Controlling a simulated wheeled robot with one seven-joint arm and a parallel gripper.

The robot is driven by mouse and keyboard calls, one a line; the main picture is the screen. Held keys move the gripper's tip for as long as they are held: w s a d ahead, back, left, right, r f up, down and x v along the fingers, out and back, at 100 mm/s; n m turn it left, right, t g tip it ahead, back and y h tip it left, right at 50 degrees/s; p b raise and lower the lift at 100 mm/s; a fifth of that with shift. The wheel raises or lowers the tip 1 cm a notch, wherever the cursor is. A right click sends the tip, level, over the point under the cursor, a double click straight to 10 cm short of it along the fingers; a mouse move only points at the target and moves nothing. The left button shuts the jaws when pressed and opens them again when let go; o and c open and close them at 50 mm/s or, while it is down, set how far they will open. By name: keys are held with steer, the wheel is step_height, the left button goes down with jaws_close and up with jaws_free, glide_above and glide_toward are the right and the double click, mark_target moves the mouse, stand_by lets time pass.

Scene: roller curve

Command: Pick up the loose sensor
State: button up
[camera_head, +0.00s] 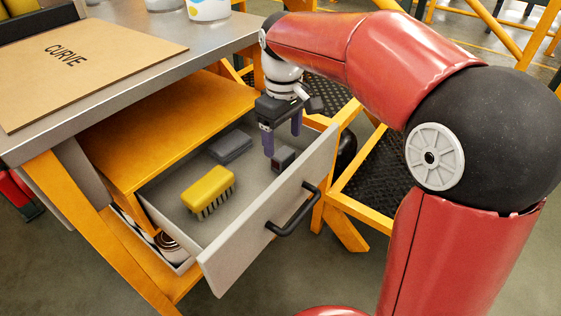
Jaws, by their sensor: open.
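A small dark block (284,158), which looks like the loose sensor, lies on the floor of the open drawer (205,262), near its front right corner. My gripper (282,145) points down into the drawer with its two purple-grey fingers apart and empty. The fingers are just above and around the near side of the block. From this view I cannot tell whether they touch it. The left finger hides part of the space beside the block.
A yellow brush (208,187) and a grey box (230,147) lie left of the block in the drawer. The drawer front with its black handle (292,212) rises close by. The workbench top (200,50) bears a board marked CURVE (85,57).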

mark_target(283, 153)
step_height(283, 153, down, 7)
steer(key=shift+w+r, duration=0.1)
steer(key=shift+w, duration=0.05)
steer(key=c, duration=1.1)
steer(key=shift+r, duration=0.1)
